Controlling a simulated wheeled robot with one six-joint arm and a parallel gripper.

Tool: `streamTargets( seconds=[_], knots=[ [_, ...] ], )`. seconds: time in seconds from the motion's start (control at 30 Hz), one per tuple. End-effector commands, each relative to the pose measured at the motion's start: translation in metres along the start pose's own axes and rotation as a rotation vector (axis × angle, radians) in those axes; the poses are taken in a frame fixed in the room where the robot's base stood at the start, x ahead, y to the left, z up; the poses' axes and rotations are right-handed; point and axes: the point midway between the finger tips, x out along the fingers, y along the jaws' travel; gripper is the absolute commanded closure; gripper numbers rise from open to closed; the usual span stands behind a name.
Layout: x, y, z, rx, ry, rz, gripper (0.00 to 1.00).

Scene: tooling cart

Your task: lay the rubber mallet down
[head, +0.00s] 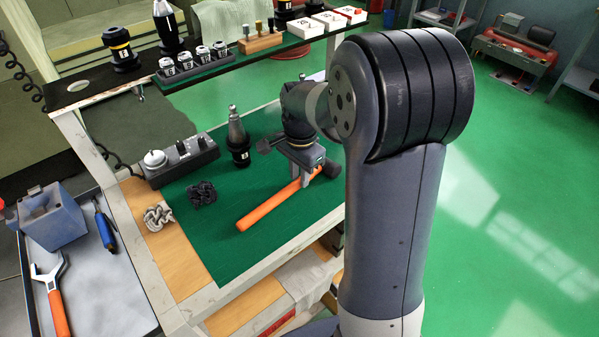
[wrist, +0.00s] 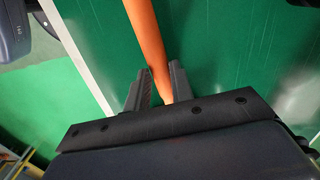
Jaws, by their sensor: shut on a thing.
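The rubber mallet has an orange handle (head: 268,205) and a black head (head: 331,168). In the head view it lies low over the green mat (head: 215,238) of the cart, its handle slanting toward the front left. I cannot tell whether it touches the mat. My gripper (head: 305,180) points down and is shut on the handle near the head. In the wrist view the orange handle (wrist: 147,35) runs between the two fingers of my gripper (wrist: 160,85). The mallet head is partly hidden in the head view and is not visible between the fingers in the wrist view.
A black tool holder (head: 238,140) stands upright behind the mallet. A raised shelf (head: 90,90) with holders runs along the back. The mat's front left is clear.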

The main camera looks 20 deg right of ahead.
Motion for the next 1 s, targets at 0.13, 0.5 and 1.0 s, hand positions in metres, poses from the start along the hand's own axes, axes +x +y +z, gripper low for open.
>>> streamTargets(
  seconds=[0.13, 0.5, 1.0],
  knots=[
    [-0.001, 0.0, 0.0, 0.0, 0.001, -0.002, 0.77],
    [0.0, 0.0, 0.0, 0.0, 0.0, 0.0, 0.52],
    [-0.05, -0.001, -0.001, 0.0, 0.003, -0.005, 0.52]
  ],
)
